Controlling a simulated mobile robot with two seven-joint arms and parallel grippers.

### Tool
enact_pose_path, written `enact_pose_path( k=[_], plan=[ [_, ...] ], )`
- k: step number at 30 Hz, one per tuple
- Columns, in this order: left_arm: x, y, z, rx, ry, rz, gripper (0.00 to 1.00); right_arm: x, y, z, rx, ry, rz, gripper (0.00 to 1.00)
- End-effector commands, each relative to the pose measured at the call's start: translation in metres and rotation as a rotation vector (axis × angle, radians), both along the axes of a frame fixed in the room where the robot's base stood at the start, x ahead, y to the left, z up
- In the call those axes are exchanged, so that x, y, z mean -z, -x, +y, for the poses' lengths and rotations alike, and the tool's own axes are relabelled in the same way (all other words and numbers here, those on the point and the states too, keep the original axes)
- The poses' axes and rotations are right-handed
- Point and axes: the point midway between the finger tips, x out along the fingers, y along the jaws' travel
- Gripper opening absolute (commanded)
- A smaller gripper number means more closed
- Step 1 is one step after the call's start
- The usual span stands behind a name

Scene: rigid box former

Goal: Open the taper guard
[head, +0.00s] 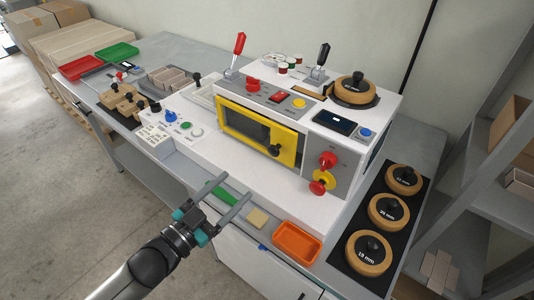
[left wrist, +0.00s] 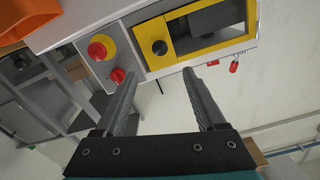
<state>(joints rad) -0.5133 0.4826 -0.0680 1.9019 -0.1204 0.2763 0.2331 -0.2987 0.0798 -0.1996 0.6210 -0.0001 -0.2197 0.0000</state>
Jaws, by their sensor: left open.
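The guard (head: 261,131) is a yellow frame around a dark window on the front of the white machine. It looks closed, flat against the front. Its black knob (head: 275,150) is at the lower right of the frame. In the left wrist view the guard (left wrist: 176,26) is at the upper right, with the black knob (left wrist: 159,47) beyond the fingertips. My left gripper (head: 235,188) is open and empty, in front of and below the guard, apart from it. It also shows open in the left wrist view (left wrist: 160,74). My right gripper is not in view.
Red and yellow knobs (head: 328,160) sit right of the guard. An orange tray (head: 297,242), a sponge-like block (head: 257,217) and a green item (head: 222,196) lie along the front edge. Round wooden formers (head: 388,211) stand on a black mat at right.

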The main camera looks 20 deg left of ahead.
Motion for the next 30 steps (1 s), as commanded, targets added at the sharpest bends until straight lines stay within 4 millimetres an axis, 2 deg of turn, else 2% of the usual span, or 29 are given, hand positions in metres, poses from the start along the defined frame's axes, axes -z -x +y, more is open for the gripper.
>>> enact_pose_path(
  k=[21, 30],
  plan=[
    [0.001, -0.100, -0.036, -0.001, 0.000, -0.001, 0.72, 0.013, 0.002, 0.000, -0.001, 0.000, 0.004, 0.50],
    [0.001, -0.126, -0.046, -0.001, 0.001, 0.001, 0.72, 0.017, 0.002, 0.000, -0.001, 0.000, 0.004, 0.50]
  ],
)
